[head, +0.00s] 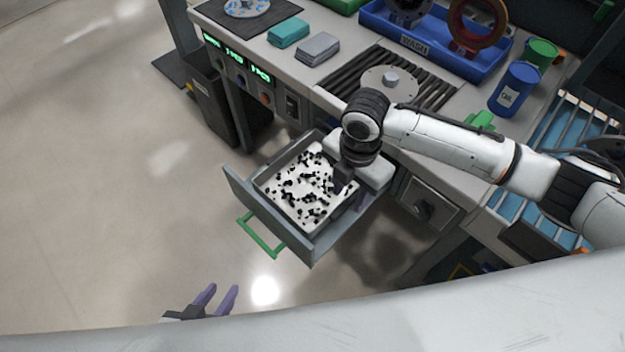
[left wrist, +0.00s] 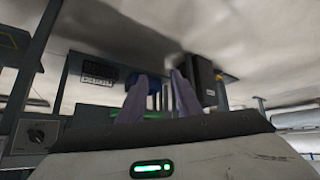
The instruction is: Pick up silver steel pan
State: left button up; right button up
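A shallow silver-white pan (head: 296,190) with many small black pieces in it sits inside a pulled-out grey drawer (head: 318,245) in the head view. My right gripper (head: 346,190) is over the pan's right side, close to its rim. Its fingertips are mostly hidden by the hand, so whether it grips the rim cannot be told. My left gripper (head: 215,299) is low, in front of the drawer and apart from it. In the left wrist view its two purple fingers (left wrist: 158,102) stand apart with nothing between them.
The drawer has a green handle (head: 261,236). Above it, the workbench holds a round metal disc (head: 389,78) on rollers, a blue bin (head: 470,68), a blue drum (head: 516,88), and teal (head: 288,33) and grey (head: 317,48) blocks. The floor at left is clear.

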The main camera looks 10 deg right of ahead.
aim_at(347, 201)
notch_tip(347, 201, down, 5)
jog(key=shift+w, duration=0.1)
grip_shut()
jog(key=shift+a+r, duration=0.1)
